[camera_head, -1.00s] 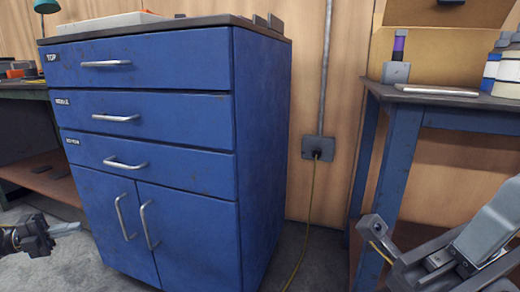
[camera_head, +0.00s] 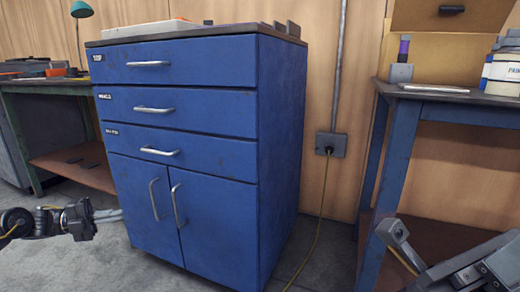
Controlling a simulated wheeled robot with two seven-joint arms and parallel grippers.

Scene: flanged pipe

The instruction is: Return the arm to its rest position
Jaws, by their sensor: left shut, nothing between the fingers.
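My left gripper (camera_head: 108,215) is at the lower left, level, pointing right, with its fingers together and nothing between them. Its fingertips show in front of the lower left side of the blue cabinet (camera_head: 205,130); I cannot tell the gap between them. Part of my right arm (camera_head: 470,265) shows at the lower right, in front of the blue table. No fingers of my right gripper can be made out.
The cabinet's drawers and doors are shut. A workbench (camera_head: 60,82) with a lower shelf stands at the left. A blue table (camera_head: 450,95) with containers stands at the right. A cable (camera_head: 316,215) runs from a wall socket (camera_head: 331,145) to the floor. Grey floor shows between them.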

